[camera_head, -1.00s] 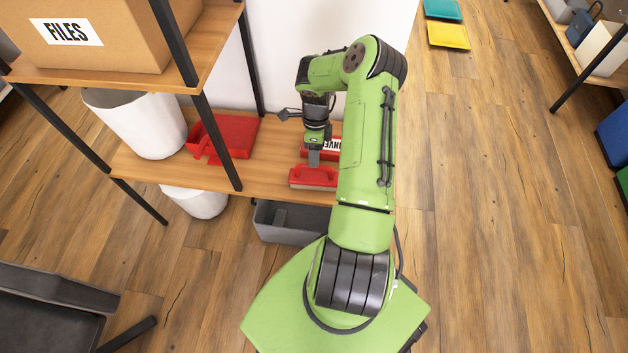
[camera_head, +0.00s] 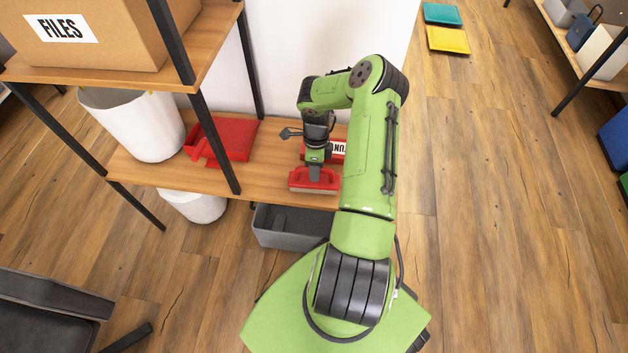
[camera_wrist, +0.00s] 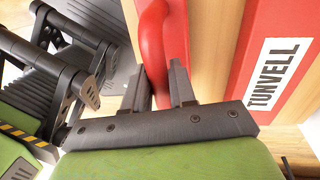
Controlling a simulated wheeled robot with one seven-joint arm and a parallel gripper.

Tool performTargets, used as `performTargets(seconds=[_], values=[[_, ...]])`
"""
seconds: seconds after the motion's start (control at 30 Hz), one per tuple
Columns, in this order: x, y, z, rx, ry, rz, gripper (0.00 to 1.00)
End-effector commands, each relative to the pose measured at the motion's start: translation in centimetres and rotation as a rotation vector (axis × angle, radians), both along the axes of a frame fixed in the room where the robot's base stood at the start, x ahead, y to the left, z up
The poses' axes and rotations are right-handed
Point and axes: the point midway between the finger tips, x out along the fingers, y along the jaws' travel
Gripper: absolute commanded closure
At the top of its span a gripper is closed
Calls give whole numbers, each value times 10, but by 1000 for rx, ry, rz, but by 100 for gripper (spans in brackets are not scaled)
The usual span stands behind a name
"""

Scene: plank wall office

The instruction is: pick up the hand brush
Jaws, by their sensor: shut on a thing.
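The hand brush (camera_head: 314,181) is red with a pale bristle edge along its bottom. It is at the front edge of the wooden shelf, below my gripper (camera_head: 315,176). In the wrist view the red hand brush (camera_wrist: 168,40) runs up between the two dark fingers of my gripper (camera_wrist: 160,88), which are shut on it. I cannot tell whether its bristles still touch the shelf. My wrist and fingers hide part of its top.
A red box labelled TUNVELL (camera_wrist: 275,60) lies close behind the brush. A red dustpan (camera_head: 228,138) and a white bin (camera_head: 135,125) stand left on the shelf (camera_head: 262,175). A grey crate (camera_head: 290,228) sits below the front edge.

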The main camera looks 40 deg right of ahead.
Motion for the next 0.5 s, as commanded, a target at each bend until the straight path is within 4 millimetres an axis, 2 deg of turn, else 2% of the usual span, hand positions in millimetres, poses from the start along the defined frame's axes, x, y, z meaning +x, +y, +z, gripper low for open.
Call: performTargets(seconds=[0.33,0.43,0.5], values=[[0,0,3,-2,-1,0,100],[1,-1,21,-3,-3,1,100],[1,-1,40,-4,-3,0,100]])
